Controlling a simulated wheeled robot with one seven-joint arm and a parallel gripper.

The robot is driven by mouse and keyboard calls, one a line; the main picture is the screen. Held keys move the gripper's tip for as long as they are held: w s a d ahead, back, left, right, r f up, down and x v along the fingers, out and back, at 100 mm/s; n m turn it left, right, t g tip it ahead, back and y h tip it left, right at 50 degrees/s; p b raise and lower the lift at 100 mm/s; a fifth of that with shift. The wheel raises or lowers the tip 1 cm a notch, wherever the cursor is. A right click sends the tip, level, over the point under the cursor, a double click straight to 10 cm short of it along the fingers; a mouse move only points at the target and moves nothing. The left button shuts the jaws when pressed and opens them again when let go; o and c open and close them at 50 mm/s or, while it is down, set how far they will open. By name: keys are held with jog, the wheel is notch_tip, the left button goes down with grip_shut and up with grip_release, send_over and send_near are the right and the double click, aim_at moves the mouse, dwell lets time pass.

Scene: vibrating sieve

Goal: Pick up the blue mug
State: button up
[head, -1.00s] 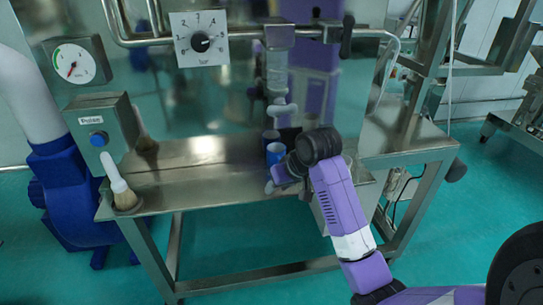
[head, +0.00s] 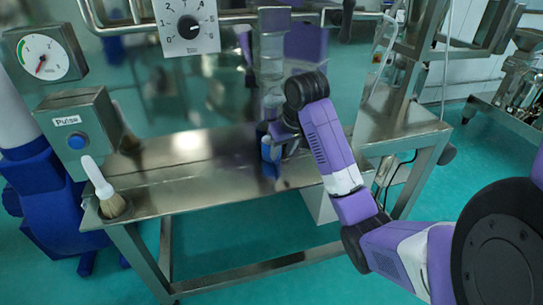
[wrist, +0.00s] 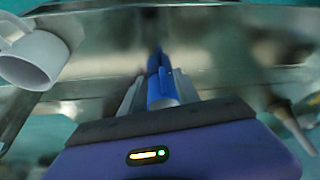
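My wrist hides part of the mug in the head view, and the fingertips are blurred in the wrist view.
A white mug (wrist: 30,60) is at the left of the wrist view. A brush (head: 106,190) stands at the shelf's left end, near a Pulse button box (head: 76,135). The steel shelf (head: 190,190) is clear between brush and blue mug. A vertical column (head: 272,65) rises behind the mug.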

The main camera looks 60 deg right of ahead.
aim_at(278, 159)
jog(key=b+x, duration=0.2)
jog(key=x, duration=0.1)
jog(key=shift+w+f, duration=0.15)
jog(key=shift+w, duration=0.05)
jog(key=shift+x, duration=0.85)
jog(key=shift+c, duration=0.5)
grip_shut()
